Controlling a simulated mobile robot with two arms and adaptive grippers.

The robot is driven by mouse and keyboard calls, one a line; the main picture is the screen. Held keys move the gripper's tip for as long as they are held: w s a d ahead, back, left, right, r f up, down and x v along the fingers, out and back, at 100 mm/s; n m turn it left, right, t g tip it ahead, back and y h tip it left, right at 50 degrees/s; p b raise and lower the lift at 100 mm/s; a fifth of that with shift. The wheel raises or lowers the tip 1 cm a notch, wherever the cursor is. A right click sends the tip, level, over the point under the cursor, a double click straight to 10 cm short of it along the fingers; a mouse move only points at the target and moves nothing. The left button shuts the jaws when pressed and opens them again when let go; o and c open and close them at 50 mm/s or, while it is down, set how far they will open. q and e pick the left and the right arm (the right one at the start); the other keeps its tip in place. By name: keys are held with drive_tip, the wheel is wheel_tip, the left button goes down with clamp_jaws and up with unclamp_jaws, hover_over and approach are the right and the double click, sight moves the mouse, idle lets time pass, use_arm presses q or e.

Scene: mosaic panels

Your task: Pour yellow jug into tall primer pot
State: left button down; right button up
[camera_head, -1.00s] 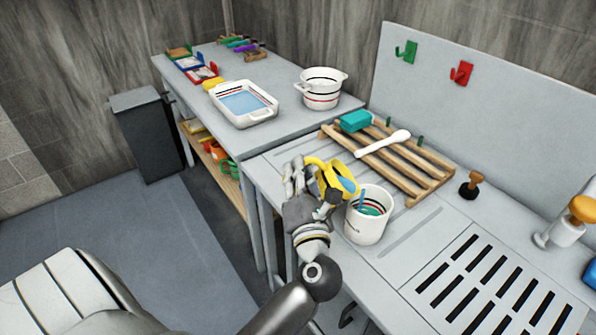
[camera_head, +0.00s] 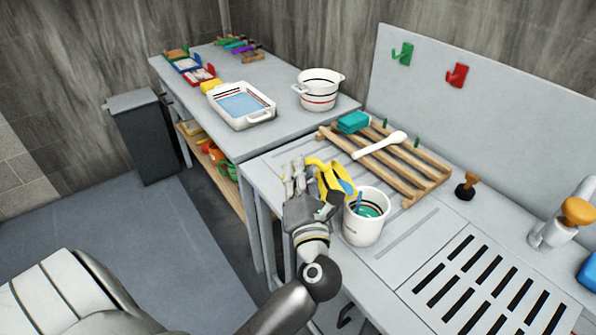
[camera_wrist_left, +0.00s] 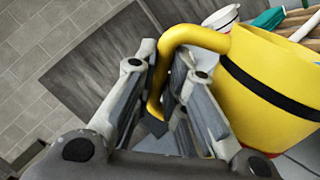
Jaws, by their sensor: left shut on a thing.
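The yellow jug (camera_head: 326,178) with a dark band is held tilted beside and just above the rim of the tall white primer pot (camera_head: 362,230). Blue shows at the jug's mouth, on the side toward the pot. The pot stands upright on the bench with teal inside; a small blue streak shows at its rim, and I cannot tell if it is liquid or a stick. My left gripper (camera_head: 309,187) is shut on the jug's handle. In the left wrist view, the fingers (camera_wrist_left: 170,85) straddle the yellow handle, and the jug's body (camera_wrist_left: 270,85) is at the right.
A wooden rack (camera_head: 395,168) with a white spoon (camera_head: 380,145) and teal block (camera_head: 353,122) lies behind the pot. A slotted grate (camera_head: 470,285) is at the right. A white tray (camera_head: 262,117) and white handled pot (camera_head: 318,103) stand on the far table.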

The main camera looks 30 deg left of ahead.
use_arm(q)
drive_tip(key=shift+w+d+r+m+t+p, duration=0.2)
drive_tip(key=shift+d+r+m+p, duration=0.1)
drive_tip(key=shift+r+m+p, duration=0.35)
drive_tip(key=shift+w+d+r+m+t+p, duration=0.1)
drive_tip(key=shift+w+d+r+m+p, duration=0.15)
drive_tip(key=shift+r+m+p, duration=0.35)
idle(1.7)
drive_tip(key=shift+f, duration=0.1)
